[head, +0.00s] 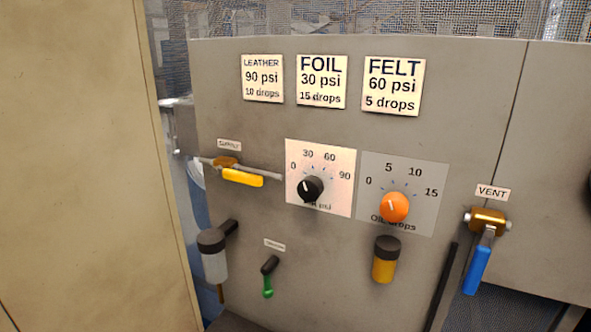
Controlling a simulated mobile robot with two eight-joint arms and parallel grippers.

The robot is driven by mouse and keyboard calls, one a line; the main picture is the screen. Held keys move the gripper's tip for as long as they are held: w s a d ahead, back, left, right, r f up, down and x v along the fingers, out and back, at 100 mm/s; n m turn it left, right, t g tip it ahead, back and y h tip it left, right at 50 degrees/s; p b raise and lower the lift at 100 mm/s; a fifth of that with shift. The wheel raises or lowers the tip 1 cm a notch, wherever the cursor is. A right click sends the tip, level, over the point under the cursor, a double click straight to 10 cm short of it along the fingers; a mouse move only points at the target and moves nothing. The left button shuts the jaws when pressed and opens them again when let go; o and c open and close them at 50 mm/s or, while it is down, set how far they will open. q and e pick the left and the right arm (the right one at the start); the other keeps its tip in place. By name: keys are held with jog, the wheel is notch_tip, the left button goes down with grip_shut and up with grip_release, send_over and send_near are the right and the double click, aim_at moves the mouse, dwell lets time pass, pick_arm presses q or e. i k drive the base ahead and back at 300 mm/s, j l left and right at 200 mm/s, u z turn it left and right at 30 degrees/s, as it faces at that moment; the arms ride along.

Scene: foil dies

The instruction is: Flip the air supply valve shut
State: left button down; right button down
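The air supply valve (226,163) is at the left of the grey panel, under a small label that seems to read SUPPLY. It has a brass body on a thin horizontal pipe. Its yellow lever (243,178) points right, roughly in line with the pipe and tilted slightly down. Neither of my grippers shows in the head view, and nothing touches the lever.
Right of the valve are a black psi knob (311,188) and an orange oil-drops knob (394,207). A vent valve with a blue lever (477,270) hangs at the right. Below are a clear bowl (214,265) and a green lever (268,286). A tan panel (85,170) stands left.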

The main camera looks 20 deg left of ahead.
aim_at(249, 179)
jog(key=u, duration=1.3)
